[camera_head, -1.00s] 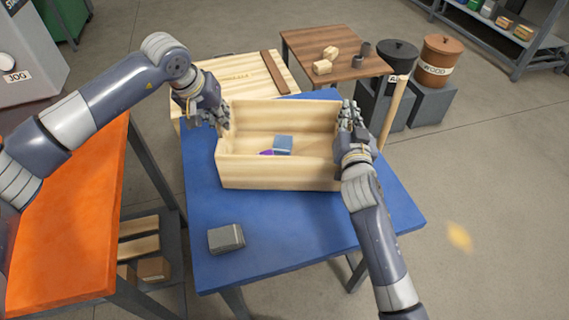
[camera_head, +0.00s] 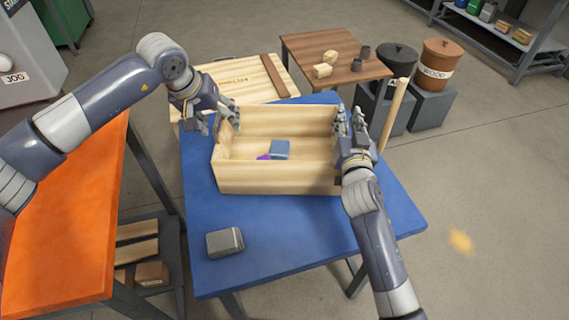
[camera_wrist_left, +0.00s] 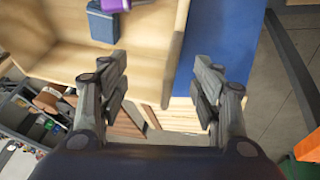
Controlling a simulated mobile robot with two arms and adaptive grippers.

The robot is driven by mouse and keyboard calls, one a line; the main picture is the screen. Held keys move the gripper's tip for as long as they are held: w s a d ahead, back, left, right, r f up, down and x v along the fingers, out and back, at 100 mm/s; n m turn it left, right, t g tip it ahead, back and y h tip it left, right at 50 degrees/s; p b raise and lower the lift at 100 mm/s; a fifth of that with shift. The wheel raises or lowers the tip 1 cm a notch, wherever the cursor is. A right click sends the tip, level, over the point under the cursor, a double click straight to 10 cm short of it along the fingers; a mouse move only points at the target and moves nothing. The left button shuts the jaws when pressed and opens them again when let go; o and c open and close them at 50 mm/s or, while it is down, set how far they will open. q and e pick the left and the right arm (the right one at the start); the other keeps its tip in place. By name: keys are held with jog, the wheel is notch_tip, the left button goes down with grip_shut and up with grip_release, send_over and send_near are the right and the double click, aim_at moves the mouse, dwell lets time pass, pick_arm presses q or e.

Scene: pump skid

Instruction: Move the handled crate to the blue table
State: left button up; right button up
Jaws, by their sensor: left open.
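The handled crate (camera_head: 275,178) is an open box of pale wood. It stands on the blue table (camera_head: 310,235) and holds a blue block (camera_head: 281,149) and a purple item (camera_head: 263,157), partly hidden. My left gripper (camera_head: 220,113) is open at the crate's left end; in the left wrist view its fingers (camera_wrist_left: 160,65) are apart on either side of the end wall's edge. My right gripper (camera_head: 350,118) is at the crate's right end with its fingers spread. The handles cannot be made out.
A grey box (camera_head: 225,242) lies on the blue table's front left. An orange table (camera_head: 70,230) stands to the left. Behind are a wooden lidded crate (camera_head: 235,78), a brown table (camera_head: 345,50) and two pots on grey blocks. A wooden pole (camera_head: 392,115) rises beside my right gripper.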

pick_arm(q)
jog(key=v, duration=1)
jog(key=shift+a+r, duration=0.25)
jog(key=shift+r, duration=0.05)
pick_arm(e)
jog(key=shift+r, duration=0.15)
pick_arm(q)
jog(key=shift+s, duration=0.1)
pick_arm(e)
jog(key=o, duration=0.8)
jog(key=shift+a, duration=0.1)
jog(key=s, duration=1.2)
jog(key=shift+a, duration=0.4)
pick_arm(q)
jog(key=shift+s, duration=0.1)
pick_arm(e)
jog(key=shift+s, duration=0.1)
